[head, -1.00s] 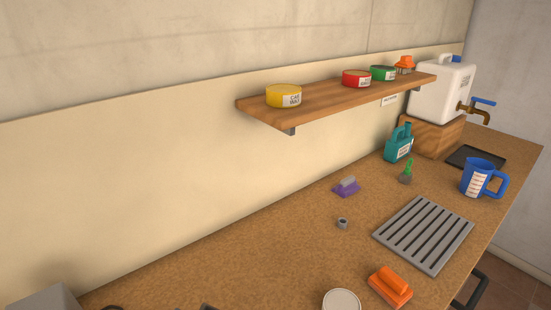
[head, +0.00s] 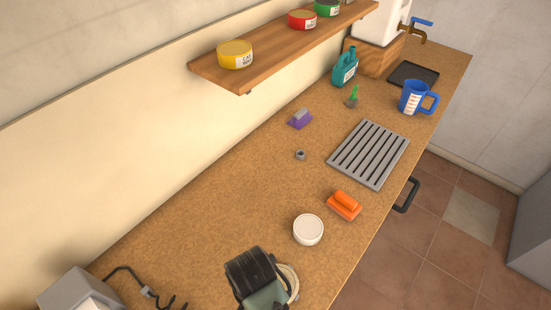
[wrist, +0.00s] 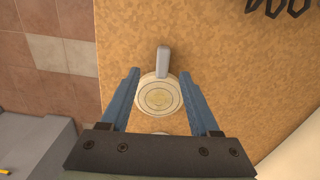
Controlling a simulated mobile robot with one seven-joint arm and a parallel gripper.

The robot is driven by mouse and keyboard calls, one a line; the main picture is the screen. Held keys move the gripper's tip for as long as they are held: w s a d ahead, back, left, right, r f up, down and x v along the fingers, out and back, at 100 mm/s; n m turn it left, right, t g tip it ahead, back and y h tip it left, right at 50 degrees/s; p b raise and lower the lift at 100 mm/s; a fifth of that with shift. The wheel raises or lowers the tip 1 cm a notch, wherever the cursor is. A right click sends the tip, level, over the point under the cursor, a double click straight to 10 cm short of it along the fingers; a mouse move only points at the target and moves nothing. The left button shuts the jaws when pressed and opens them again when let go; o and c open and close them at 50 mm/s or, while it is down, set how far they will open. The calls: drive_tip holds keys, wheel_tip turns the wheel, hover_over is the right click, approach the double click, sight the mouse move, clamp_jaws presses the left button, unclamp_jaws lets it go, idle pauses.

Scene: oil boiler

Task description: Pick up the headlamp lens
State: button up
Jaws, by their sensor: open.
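A round cream disc with concentric rings and a grey tab, apparently the headlamp lens (wrist: 160,97), lies on the brown worktop in the wrist view. In the head view only the pale rim of the lens (head: 292,284) shows at the bottom, partly hidden behind my gripper. My gripper (wrist: 160,74) is open, with a blue finger on each side of the lens in the picture. It holds nothing. The gap in height between fingers and lens cannot be told. In the head view my gripper (head: 260,282) appears at the bottom, its fingertips hidden.
A round white-topped container (head: 308,230) stands close beyond the lens. An orange brush-like block (head: 345,205) and a slotted grey plate (head: 369,154) lie farther along. A grey box (head: 80,289) with a black coiled cord (head: 150,292) is at lower left. The worktop's middle left is bare.

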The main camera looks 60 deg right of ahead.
drive_tip(key=shift+w+d+f+p, duration=0.1)
drive_tip(key=shift+f+p, duration=0.05)
drive_tip(key=shift+f, duration=1.05)
drive_tip(key=shift+w+d+f+p, duration=0.1)
drive_tip(key=shift+d+f, duration=0.05)
drive_tip(key=shift+f, duration=1.1)
drive_tip(key=shift+d+f+p, duration=0.1)
drive_tip(key=shift+f+p, duration=0.05)
drive_tip(key=shift+f, duration=1.05)
clamp_jaws()
